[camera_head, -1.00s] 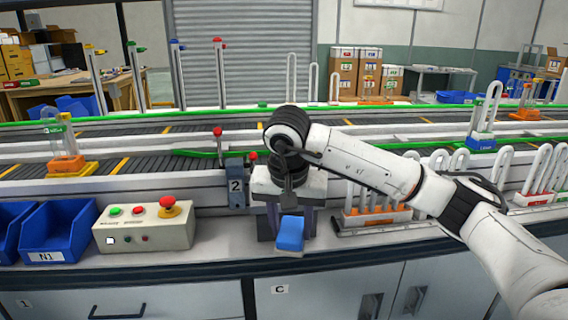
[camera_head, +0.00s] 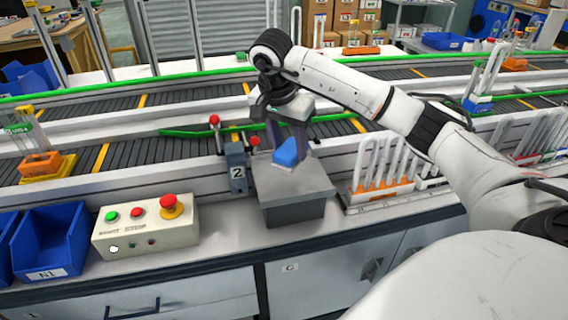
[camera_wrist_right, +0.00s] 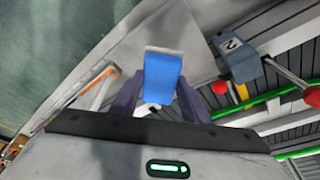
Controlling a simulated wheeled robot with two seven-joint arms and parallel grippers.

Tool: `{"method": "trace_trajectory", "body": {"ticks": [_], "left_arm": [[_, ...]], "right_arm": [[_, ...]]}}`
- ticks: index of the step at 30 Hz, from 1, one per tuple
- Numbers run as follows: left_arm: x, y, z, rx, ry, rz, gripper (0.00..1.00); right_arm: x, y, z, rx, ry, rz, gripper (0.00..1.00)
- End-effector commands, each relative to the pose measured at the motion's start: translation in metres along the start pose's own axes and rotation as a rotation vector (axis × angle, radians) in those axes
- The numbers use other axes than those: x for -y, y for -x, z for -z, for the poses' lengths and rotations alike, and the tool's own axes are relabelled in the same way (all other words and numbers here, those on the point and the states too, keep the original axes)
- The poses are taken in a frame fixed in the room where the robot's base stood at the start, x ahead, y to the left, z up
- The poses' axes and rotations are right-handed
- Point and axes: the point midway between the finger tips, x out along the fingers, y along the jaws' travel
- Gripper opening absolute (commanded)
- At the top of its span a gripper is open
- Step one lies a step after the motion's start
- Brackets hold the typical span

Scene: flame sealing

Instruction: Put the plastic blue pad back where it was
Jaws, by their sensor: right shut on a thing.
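The blue plastic pad (camera_head: 287,153) is held in my right gripper (camera_head: 288,140), above the grey block-shaped stand (camera_head: 300,188) on the counter. In the right wrist view the pad (camera_wrist_right: 163,76) sits between the two dark purple fingers of the right gripper (camera_wrist_right: 160,92), with a pale edge at its far end. I cannot tell from the head view whether the pad touches the stand's top. My left gripper is not in either view.
A control box (camera_head: 143,231) with green and red buttons stands to the left of the stand. Blue bins (camera_head: 50,243) are further left. A rack of white looped tubes (camera_head: 381,186) is close on the right. The conveyor (camera_head: 120,153) runs behind.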

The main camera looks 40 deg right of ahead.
Motion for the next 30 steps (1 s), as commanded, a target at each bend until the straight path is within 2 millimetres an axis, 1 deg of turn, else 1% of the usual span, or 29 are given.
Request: {"method": "trace_trajectory", "body": {"ticks": [1, 3, 8, 12, 15, 22, 26, 27, 30], "left_arm": [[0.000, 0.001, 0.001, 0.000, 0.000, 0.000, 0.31], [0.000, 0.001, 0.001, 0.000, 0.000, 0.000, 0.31], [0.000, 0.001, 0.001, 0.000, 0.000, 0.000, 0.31], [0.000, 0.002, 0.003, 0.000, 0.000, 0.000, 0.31], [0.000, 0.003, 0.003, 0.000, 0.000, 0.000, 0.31], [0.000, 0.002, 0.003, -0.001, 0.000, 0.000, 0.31], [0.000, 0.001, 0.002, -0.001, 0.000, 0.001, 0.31], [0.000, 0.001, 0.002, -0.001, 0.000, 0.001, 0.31], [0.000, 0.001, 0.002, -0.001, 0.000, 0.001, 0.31]], "right_arm": [[-0.001, -0.008, -0.002, 0.000, 0.000, -0.002, 0.24], [0.000, -0.016, -0.004, 0.000, 0.000, -0.001, 0.24], [0.000, -0.026, -0.008, 0.000, 0.000, 0.001, 0.24], [0.000, -0.045, -0.013, 0.001, 0.001, -0.001, 0.24], [0.000, -0.055, -0.016, 0.001, 0.000, 0.001, 0.24], [0.001, -0.056, -0.016, -0.001, 0.000, 0.003, 0.24], [0.001, -0.060, -0.017, -0.001, 0.000, 0.003, 0.24], [0.001, -0.059, -0.017, -0.001, 0.000, 0.003, 0.47], [0.001, -0.059, -0.017, 0.000, 0.000, 0.002, 0.60]]}}
